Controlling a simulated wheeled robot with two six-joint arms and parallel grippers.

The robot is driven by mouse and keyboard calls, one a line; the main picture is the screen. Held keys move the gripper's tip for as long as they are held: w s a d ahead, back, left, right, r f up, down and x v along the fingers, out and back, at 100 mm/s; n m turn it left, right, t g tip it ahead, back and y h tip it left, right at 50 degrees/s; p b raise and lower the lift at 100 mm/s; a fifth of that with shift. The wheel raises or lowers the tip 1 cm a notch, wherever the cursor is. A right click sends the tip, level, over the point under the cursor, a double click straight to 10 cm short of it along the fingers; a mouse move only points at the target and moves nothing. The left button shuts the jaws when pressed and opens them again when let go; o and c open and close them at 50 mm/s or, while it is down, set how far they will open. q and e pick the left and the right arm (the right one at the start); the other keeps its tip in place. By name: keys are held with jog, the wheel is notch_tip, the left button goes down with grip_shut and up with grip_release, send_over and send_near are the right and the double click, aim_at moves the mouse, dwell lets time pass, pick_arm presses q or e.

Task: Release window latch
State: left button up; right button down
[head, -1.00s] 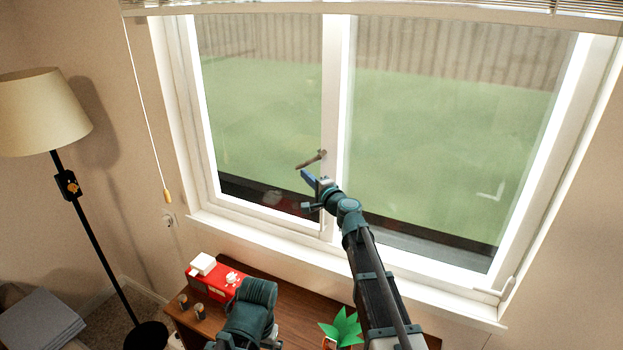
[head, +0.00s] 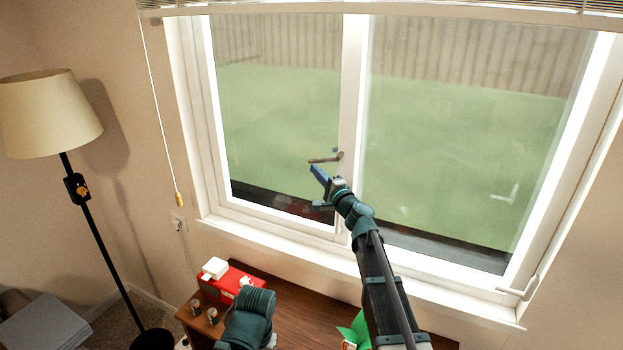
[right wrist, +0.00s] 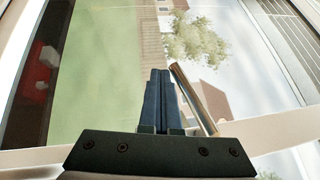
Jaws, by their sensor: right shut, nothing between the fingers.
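The window latch (head: 326,159) is a thin brownish handle on the middle post of the window (head: 348,120). It lies nearly level and points left, its right end at the post. My right gripper (head: 315,170) is shut and empty, its blue fingers just below the handle in the head view. In the right wrist view the shut fingers (right wrist: 158,85) point up the picture, with the handle (right wrist: 192,98) slanting close along their right side. I cannot tell whether they touch. A second white latch (head: 530,287) is at the window's lower right corner. My left gripper's fingers are not visible.
A floor lamp (head: 50,115) stands left. A blind cord (head: 165,110) hangs beside the window frame.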

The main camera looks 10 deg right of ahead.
jog(key=shift+w+a+r+m+t+b, duration=0.15)
jog(key=shift+r+m+t+b, duration=0.15)
jog(key=shift+m+t+b, duration=0.2)
jog(key=shift+w+a+r+m+t+b, duration=0.15)
jog(key=shift+r+m+t+b, duration=0.2)
jog(key=shift+t+b, duration=0.2)
jog(key=shift+f, duration=0.15)
